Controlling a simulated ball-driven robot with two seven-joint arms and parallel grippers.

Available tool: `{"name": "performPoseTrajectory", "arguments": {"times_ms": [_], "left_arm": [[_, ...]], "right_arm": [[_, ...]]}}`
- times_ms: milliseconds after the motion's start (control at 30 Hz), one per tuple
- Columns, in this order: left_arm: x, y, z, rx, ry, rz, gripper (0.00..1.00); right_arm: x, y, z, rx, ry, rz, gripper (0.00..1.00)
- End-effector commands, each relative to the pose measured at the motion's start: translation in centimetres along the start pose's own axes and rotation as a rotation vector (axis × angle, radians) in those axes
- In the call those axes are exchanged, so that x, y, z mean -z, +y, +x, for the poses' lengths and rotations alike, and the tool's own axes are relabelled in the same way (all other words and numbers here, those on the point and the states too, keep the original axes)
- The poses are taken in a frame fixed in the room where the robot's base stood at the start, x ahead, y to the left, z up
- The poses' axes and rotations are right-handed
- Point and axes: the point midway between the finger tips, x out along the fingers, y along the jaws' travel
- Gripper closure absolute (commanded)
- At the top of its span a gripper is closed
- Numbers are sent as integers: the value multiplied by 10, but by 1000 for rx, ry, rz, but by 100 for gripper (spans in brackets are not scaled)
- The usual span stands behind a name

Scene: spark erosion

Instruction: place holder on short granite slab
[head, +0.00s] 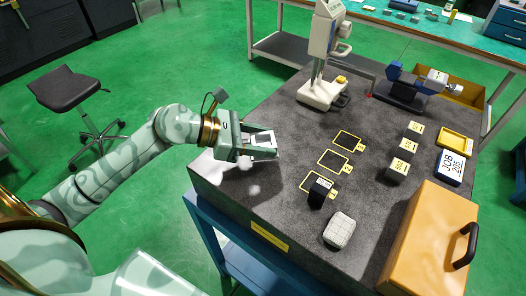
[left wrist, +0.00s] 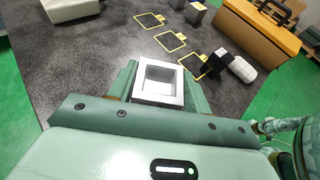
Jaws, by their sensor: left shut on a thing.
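My left gripper (head: 262,148) is shut on the holder, a silver square block with a square recess in its top (head: 262,139). In the left wrist view the holder (left wrist: 158,82) sits between the fingers, its recess facing the camera. The gripper is over the near-left part of the dark granite slab (head: 290,110); whether the holder touches the slab cannot be told. Three yellow-edged rectangles lie on the slab: a far one (head: 347,140), a middle one (head: 333,160) and a near one (head: 309,182). My right gripper is out of view.
A white rounded block (head: 340,230) and an orange case (head: 432,240) with a black handle are at the front right. Several grey blocks (head: 398,170) stand in a row. A white stand instrument (head: 322,60) is at the back. Bare slab lies left of the rectangles.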

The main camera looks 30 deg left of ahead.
Motion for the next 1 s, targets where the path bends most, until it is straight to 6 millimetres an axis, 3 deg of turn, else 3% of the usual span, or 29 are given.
{"name": "performPoseTrajectory", "arguments": {"times_ms": [233, 667, 700, 733, 767, 1000], "left_arm": [[32, 7, 17, 1, -1, -5, 81], [39, 7, 19, 1, 0, -1, 81], [39, 7, 19, 2, 1, -1, 43], [38, 7, 19, 2, 0, -1, 34], [38, 7, 19, 1, 0, -1, 29], [38, 7, 19, 1, 0, -1, 29]], "right_arm": [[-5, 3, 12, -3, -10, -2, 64], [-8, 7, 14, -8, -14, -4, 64], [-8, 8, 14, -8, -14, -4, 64], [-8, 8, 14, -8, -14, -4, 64], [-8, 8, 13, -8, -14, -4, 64], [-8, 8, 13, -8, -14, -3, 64]]}}
